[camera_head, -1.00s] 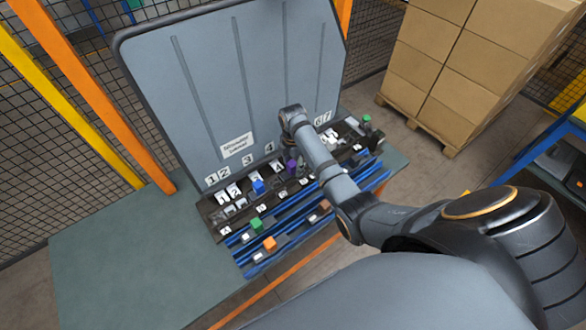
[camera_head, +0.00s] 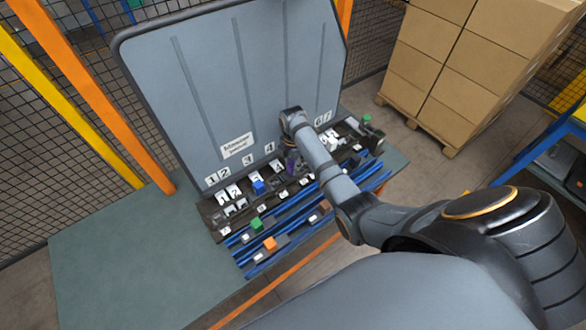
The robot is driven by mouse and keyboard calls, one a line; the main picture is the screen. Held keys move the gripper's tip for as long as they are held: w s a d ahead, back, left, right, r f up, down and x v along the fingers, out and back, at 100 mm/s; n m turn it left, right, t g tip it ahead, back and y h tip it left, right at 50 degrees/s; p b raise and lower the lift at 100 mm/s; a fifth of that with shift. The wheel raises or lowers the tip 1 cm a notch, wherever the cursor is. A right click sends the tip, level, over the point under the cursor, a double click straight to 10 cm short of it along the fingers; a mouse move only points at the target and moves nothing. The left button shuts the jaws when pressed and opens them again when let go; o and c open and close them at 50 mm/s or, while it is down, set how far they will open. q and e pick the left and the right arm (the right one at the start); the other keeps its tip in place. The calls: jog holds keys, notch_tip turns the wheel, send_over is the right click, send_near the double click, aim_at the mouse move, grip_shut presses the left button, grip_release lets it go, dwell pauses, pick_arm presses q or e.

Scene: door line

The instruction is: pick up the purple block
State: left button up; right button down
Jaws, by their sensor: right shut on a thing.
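The purple block (camera_head: 290,166) stands in the dark rack (camera_head: 262,205) below the tall grey panel, near the label 4. Only a small part of it shows; the rest is hidden by my right gripper (camera_head: 291,158). My right arm reaches in from the right, and its gripper points down and is shut on the purple block. The block looks still at rack height; I cannot tell if it is clear of its slot. My left gripper is out of view.
A blue block (camera_head: 258,187), a green block (camera_head: 256,224), an orange block (camera_head: 270,243) and another green block (camera_head: 366,120) sit along the rack and its blue rails. The grey panel (camera_head: 230,90) rises close behind. The green table (camera_head: 140,260) is bare at left.

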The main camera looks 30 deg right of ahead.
jog(key=shift+r, duration=0.15)
jog(key=shift+w+r, duration=0.1)
jog(key=shift+r, duration=0.2)
notch_tip(320, 180, up, 2)
jog(key=shift+r, duration=0.25)
jog(key=s+a+r+p, duration=0.4)
jog(key=s+a+r, duration=0.3)
jog(key=s, duration=0.5)
notch_tip(320, 180, up, 3)
jog(key=shift+f, duration=0.2)
